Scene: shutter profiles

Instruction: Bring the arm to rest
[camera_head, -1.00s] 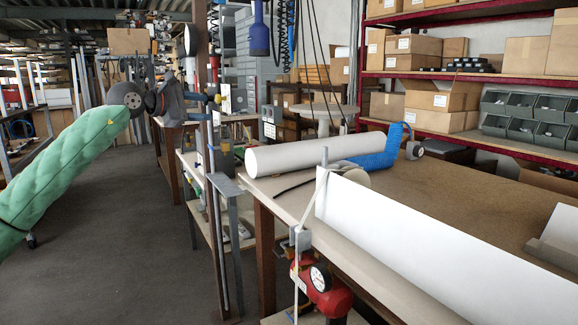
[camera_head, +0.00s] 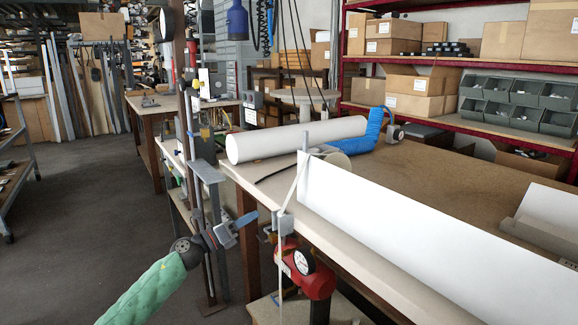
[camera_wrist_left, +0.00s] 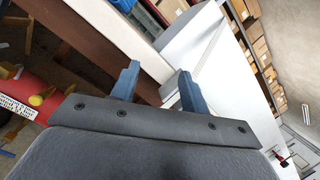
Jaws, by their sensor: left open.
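My left arm, in a green padded sleeve (camera_head: 148,291), comes in from the lower left of the head view. My left gripper (camera_head: 246,221) is beside the near left end of the workbench, a little left of the red tank with a gauge. In the left wrist view its two blue fingers (camera_wrist_left: 158,74) stand apart with nothing between them. The bench edge and a white panel lie beyond the fingers there. My right gripper is in neither view.
The workbench (camera_head: 455,195) carries a long white profile (camera_head: 400,215), a white roll (camera_head: 290,140) and a blue hose (camera_head: 366,138). The red tank (camera_head: 310,280) hangs at the bench front. A dark upright post (camera_head: 187,130) stands near my arm. The floor (camera_head: 85,215) at left is clear.

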